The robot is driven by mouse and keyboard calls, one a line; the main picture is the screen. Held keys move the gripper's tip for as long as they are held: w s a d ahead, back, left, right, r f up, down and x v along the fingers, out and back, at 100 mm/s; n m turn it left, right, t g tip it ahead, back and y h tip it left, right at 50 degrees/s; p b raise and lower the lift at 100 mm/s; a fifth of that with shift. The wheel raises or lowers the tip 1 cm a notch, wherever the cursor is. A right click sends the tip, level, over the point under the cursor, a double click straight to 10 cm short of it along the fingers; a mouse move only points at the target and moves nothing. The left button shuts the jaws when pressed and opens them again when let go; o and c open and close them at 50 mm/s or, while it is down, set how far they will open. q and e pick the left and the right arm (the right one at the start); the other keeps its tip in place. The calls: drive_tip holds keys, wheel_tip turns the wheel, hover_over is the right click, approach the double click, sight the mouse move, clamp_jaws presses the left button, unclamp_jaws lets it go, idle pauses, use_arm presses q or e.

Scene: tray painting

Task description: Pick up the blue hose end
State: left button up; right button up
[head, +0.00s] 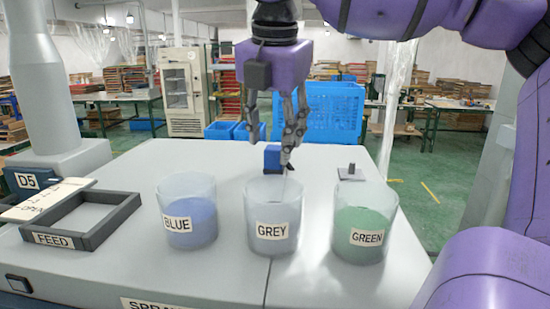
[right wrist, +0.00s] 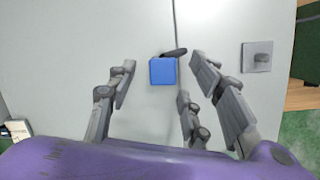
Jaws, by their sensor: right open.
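The blue hose end (head: 272,157) is a small blue block on the grey table top, behind the grey cup. A short dark piece sticks out beside it. In the right wrist view the blue block (right wrist: 162,71) lies between the spread fingertips, with the dark piece at its upper right. My right gripper (head: 271,150) is open and points down over the block, fingers apart on both sides. It holds nothing; the right wrist view shows its open fingers (right wrist: 160,76) too. In the head view one finger partly covers the dark piece. My left gripper is not in view.
Cups labelled BLUE (head: 188,226), GREY (head: 258,215) and GREEN (head: 350,222) stand in front. A dark FEED frame (head: 125,212) lies left with a pale board (head: 45,200) across it. A small plate with a knob (head: 351,172) is right of the gripper. A grey post stands left.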

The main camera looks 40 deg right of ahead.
sight(273, 147)
drive_tip(key=x, duration=0.3)
drive_tip(key=shift+d+f, duration=0.1)
drive_tip(key=shift+f, duration=0.15)
drive_tip(key=shift+c, duration=0.2)
drive_tip(key=c, duration=1.1)
drive_tip(key=shift+r, duration=0.2)
